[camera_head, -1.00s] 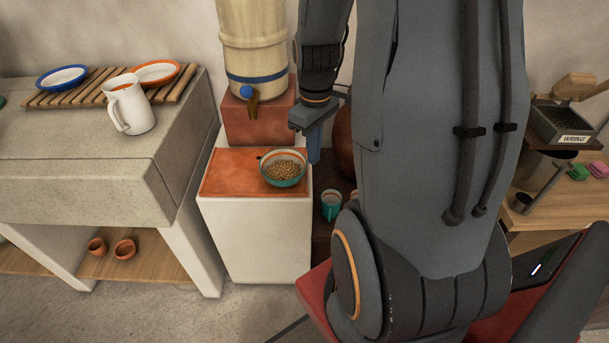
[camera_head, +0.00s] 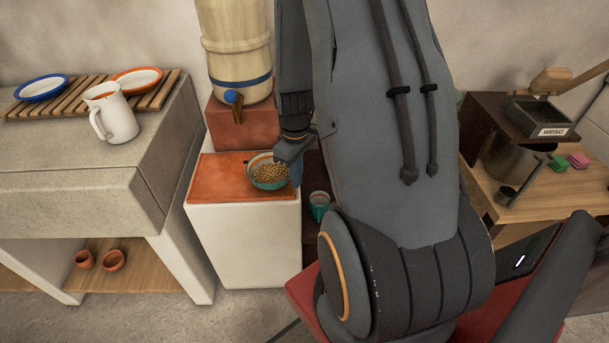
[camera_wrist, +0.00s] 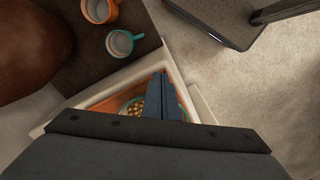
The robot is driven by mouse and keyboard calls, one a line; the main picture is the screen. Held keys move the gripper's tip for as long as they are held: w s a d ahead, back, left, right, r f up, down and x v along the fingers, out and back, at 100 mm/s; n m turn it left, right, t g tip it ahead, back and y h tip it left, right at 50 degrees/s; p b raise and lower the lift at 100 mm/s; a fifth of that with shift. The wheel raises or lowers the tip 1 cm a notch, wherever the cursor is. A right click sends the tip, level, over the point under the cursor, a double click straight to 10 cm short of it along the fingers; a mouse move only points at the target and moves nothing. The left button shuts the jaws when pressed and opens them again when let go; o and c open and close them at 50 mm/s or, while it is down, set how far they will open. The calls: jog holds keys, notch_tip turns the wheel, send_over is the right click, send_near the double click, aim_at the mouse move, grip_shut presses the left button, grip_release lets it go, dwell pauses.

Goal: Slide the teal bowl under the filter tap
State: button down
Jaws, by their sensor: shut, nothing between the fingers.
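The teal bowl (camera_head: 268,181) stands upright on the terracotta top of a white stand (camera_head: 225,190) and holds small tan, round pieces. In the wrist view the bowl (camera_wrist: 128,107) is partly hidden behind my fingers. The filter tap (camera_head: 235,101), with a blue knob, is low on the front of a cream, ribbed water container (camera_head: 236,45). The tap is behind and left of the bowl. My gripper (camera_head: 297,172) is shut and empty, pointing down at the bowl's right side. I cannot tell whether it touches the bowl. In the wrist view my gripper (camera_wrist: 170,92) overlaps the bowl's edge.
The container rests on a terracotta block (camera_head: 243,125). A teal cup (camera_head: 319,204) stands on a dark surface right of the stand. A stone counter (camera_head: 60,180) at left bears a white jug (camera_head: 112,114). The stand's top left of the bowl is clear.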

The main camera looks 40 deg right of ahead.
jog(key=shift+w+a, duration=0.2)
jog(key=shift+w, duration=0.3)
send_over(264, 176)
jog(key=shift+a, duration=0.1)
dwell(0.4)
